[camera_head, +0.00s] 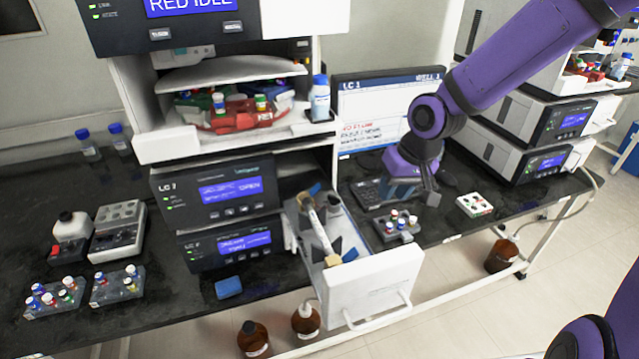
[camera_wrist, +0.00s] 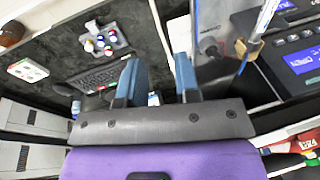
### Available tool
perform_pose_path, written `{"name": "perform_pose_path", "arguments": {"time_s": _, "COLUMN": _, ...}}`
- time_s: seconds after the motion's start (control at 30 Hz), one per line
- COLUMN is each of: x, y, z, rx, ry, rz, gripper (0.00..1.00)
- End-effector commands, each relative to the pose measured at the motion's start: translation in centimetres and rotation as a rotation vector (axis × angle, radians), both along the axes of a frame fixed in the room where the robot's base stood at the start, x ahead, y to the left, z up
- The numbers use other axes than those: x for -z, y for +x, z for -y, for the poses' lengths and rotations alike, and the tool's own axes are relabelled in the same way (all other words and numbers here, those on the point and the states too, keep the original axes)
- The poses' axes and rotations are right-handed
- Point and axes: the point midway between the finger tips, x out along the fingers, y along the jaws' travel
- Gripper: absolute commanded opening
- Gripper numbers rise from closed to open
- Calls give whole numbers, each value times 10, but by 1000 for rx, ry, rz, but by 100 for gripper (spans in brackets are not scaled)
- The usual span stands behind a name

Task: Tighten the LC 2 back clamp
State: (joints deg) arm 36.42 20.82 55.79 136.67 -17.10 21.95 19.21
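An open white drawer (camera_head: 378,282) sticks out of the left-hand stack, beside panels whose small labels I cannot read surely. Inside it lies a pale column (camera_head: 318,232) with a tan clamp at its front end (camera_head: 332,260). The back end (camera_head: 306,200) lies deeper in the drawer; its clamp is too small to judge. In the wrist view one tan clamp (camera_wrist: 249,48) shows at upper right on the column; I cannot tell which end. My gripper (camera_wrist: 158,62) is open and empty, apart from the clamp. In the head view it hangs right of the drawer, over the bench.
A keyboard (camera_head: 367,192), a grey vial rack (camera_head: 395,230) and a white rack (camera_head: 474,204) stand right of the drawer. A monitor (camera_head: 375,110) stands behind. Brown bottles (camera_head: 254,338) stand on the floor below. A blue block (camera_head: 228,287) lies left of the drawer.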

Motion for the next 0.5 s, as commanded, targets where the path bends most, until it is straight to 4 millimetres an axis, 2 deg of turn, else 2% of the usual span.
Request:
{"name": "perform_pose_path", "arguments": {"time_s": 0.1, "x": 7, "y": 8, "z": -18, "rx": -1, "ry": 115, "rz": -9, "gripper": 30}}
{"name": "perform_pose_path", "arguments": {"time_s": 0.23, "x": 6, "y": 18, "z": -37, "rx": 6, "ry": 248, "rz": -3, "gripper": 30}}
{"name": "perform_pose_path", "arguments": {"time_s": 0.5, "x": -20, "y": 39, "z": -63, "rx": 42, "ry": 516, "rz": 31, "gripper": 30}}
